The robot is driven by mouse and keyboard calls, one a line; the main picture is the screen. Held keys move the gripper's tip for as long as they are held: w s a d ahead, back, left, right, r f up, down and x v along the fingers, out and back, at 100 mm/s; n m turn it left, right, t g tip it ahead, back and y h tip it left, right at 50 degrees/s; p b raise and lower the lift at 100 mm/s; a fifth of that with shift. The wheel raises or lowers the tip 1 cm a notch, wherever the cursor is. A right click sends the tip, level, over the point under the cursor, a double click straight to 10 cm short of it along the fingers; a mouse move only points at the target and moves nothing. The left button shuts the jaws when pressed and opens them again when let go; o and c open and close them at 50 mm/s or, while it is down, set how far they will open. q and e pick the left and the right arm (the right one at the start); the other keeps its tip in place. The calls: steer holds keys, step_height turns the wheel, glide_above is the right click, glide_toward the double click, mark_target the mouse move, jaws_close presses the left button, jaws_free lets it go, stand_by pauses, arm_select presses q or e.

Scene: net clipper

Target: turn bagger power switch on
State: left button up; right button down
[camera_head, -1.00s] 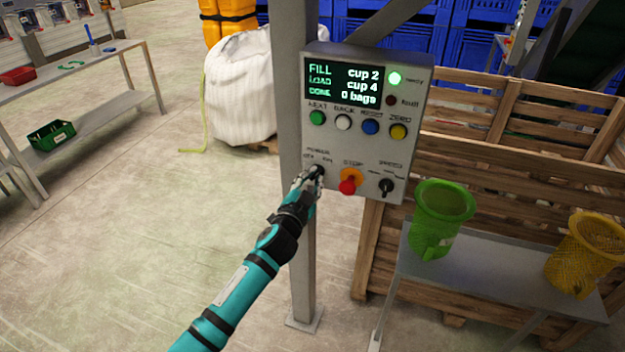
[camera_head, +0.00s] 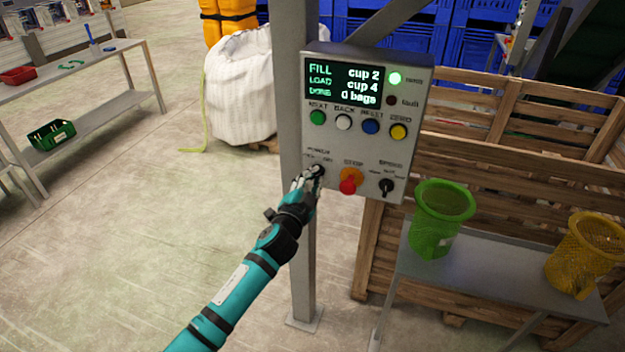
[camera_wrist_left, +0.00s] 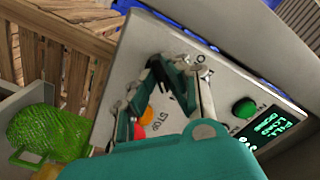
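The power switch (camera_head: 318,170) is a small dark knob at the lower left of the grey control box (camera_head: 405,165). My left gripper (camera_head: 309,179) is at the switch, its fingertips beside or touching the knob; I cannot tell which. In the left wrist view the fingers (camera_wrist_left: 180,70) are spread apart in front of the panel and hide part of it. The switch's exact setting is too small to read. My right gripper is not in view.
The red stop button (camera_head: 348,186) on its orange base is just right of the switch. A speed knob (camera_head: 386,187) is farther right. A green net sleeve (camera_head: 432,235) and a yellow one (camera_head: 575,265) stand on a shelf (camera_head: 480,285). Open floor lies left.

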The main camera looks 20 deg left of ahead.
arm_select(q)
steer(key=o, duration=0.4)
steer(key=s, duration=1.2)
steer(key=shift+a, duration=0.2)
steer(key=shift+f, duration=0.15)
